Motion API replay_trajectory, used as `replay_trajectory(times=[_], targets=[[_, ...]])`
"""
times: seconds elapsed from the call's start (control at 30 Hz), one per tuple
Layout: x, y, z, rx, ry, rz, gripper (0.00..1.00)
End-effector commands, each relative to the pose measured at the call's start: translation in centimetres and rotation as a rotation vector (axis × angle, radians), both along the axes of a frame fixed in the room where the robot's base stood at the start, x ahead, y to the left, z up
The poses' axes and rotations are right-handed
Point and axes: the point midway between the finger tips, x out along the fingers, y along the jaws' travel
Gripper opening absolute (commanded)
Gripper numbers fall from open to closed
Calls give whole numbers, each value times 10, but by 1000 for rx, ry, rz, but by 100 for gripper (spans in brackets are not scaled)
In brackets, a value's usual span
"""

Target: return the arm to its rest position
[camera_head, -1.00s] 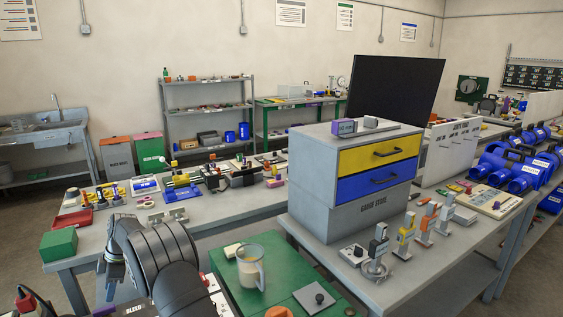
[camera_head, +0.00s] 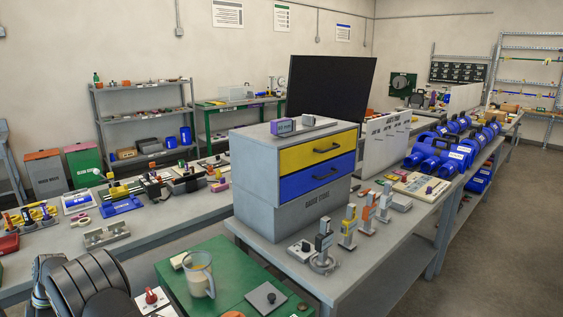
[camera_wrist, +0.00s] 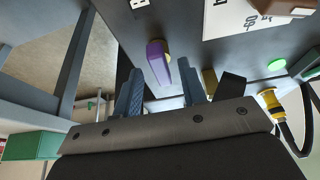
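My gripper (camera_wrist: 158,85) shows in the wrist view with its two blue-grey fingers spread apart and nothing between them. A purple block-like thing (camera_wrist: 158,62) lies beyond the fingertips, apart from both fingers. In the head view my dark, ribbed arm fills the lower left corner, and my gripper itself is out of that view.
A green-topped surface (camera_head: 222,258) with a clear mug (camera_head: 199,275) is right of my arm. A drawer cabinet (camera_head: 300,180) stands on the grey bench behind it. In the wrist view a green box (camera_wrist: 30,146) and a yellow-and-black item (camera_wrist: 268,100) flank my gripper.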

Motion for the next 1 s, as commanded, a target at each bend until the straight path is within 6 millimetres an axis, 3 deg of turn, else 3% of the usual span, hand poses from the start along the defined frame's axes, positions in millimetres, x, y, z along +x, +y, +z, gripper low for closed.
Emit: replay_trajectory(times=[0.87,1.0], targets=[[47,-45,156,2,-2,-1,38],[37,-37,126,-5,3,1,38]])
